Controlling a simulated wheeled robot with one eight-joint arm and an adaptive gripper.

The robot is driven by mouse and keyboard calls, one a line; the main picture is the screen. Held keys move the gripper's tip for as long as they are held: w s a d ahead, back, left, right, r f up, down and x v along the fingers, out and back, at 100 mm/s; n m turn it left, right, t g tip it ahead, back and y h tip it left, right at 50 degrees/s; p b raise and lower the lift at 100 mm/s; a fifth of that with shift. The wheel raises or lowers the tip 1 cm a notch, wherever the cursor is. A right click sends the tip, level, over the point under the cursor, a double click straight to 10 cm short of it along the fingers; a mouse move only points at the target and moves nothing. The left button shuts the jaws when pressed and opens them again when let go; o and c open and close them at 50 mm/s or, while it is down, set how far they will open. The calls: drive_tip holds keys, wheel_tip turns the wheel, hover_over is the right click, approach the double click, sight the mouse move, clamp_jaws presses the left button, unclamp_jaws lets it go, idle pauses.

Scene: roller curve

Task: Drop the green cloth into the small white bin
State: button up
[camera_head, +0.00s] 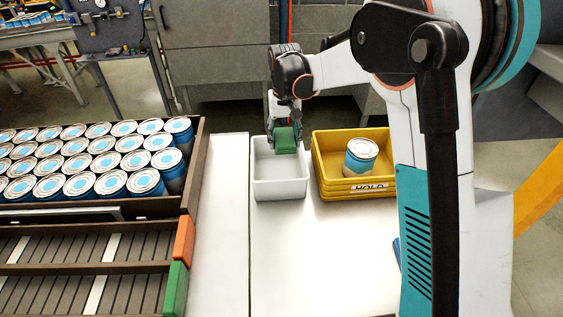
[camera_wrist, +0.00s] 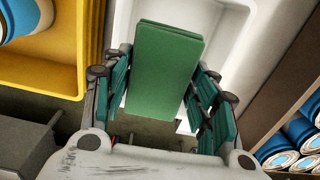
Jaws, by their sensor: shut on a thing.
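The green cloth (camera_wrist: 165,65) is a folded block held between the fingers of my gripper (camera_wrist: 163,90) in the wrist view. In the head view, my gripper (camera_head: 286,125) points down with the cloth (camera_head: 287,142) at its tips, at the far part of the small white bin (camera_head: 280,188). The bin also shows behind the cloth in the wrist view (camera_wrist: 236,30). The bin's visible floor is empty. I cannot tell how far the cloth is above the bin floor.
A yellow bin (camera_head: 335,180) labelled HOLD stands close to the right of the white bin, with one blue can (camera_head: 361,156) in it. A brown-sided conveyor (camera_head: 195,165) with rows of blue cans is on the left. The white table (camera_head: 310,260) in front is clear.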

wheel_tip(320, 180, down, 6)
drive_tip(key=b, duration=0.3)
idle(0.3)
drive_tip(key=o, duration=1.1)
drive_tip(key=shift+r, duration=0.1)
wheel_tip(320, 180, up, 12)
drive_tip(key=shift+a, duration=0.1)
